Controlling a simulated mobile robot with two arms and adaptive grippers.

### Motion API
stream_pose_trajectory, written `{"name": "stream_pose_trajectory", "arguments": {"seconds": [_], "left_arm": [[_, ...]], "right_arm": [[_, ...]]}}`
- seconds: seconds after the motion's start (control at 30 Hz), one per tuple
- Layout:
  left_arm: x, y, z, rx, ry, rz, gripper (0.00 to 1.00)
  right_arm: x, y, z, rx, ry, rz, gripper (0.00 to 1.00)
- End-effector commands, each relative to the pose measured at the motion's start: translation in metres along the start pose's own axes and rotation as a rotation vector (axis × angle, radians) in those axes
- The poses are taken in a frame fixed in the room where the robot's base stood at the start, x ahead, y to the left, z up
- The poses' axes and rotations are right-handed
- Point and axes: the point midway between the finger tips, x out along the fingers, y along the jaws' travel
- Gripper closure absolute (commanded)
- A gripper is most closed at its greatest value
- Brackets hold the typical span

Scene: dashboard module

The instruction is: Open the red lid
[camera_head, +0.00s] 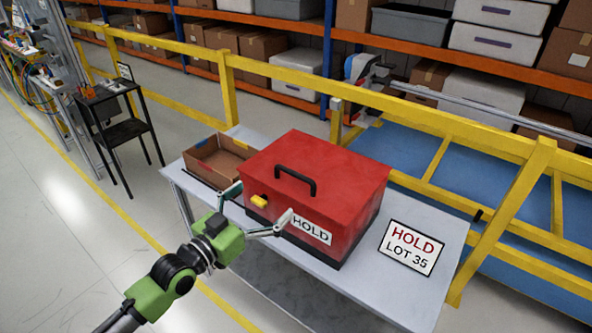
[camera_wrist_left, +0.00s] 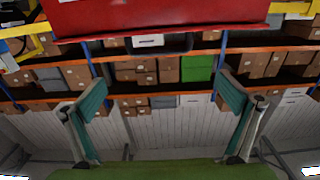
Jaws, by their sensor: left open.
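A red box with a red lid (camera_head: 335,165) stands on a grey table, and the lid is shut. A black handle (camera_head: 297,178) is on the lid's top. A yellow latch (camera_head: 259,201) and a white HOLD label (camera_head: 311,228) are on the front side. My left gripper (camera_head: 260,204) is open and empty at the box's front, its fingers spread to either side of the latch. I cannot tell whether they touch the box. In the left wrist view, the gripper (camera_wrist_left: 165,105) is wide open, with a red part of the box (camera_wrist_left: 155,17) along the top edge. My right gripper is not in view.
A cardboard tray (camera_head: 205,177) stands left of the box on the table (camera_head: 365,290). A HOLD LOT 35 sign (camera_head: 411,249) lies right of it. Yellow railings (camera_head: 285,80) run behind the table. A black stand (camera_head: 120,132) is at the left, with open floor before it.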

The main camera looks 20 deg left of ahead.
Motion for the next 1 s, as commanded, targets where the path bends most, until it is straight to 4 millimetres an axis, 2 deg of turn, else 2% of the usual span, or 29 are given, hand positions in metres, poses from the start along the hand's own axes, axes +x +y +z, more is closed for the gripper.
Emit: {"name": "stream_pose_trajectory", "arguments": {"seconds": [0.13, 0.4, 0.6, 0.8, 1.0], "left_arm": [[0.027, -0.001, -0.004, -0.001, 0.004, -0.001, 0.0], [0.078, 0.0, -0.003, -0.001, 0.001, -0.001, 0.0], [0.108, 0.0, -0.001, -0.001, 0.0, 0.0, 0.0], [0.121, 0.0, 0.0, 0.0, -0.001, 0.0, 0.0], [0.123, 0.001, 0.001, 0.0, -0.001, 0.0, 0.0]], "right_arm": [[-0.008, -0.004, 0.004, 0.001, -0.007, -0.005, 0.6], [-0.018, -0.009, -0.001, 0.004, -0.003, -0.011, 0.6], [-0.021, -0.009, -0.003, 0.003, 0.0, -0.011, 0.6], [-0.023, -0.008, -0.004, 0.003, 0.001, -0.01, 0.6], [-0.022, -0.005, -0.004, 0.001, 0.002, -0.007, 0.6]]}}
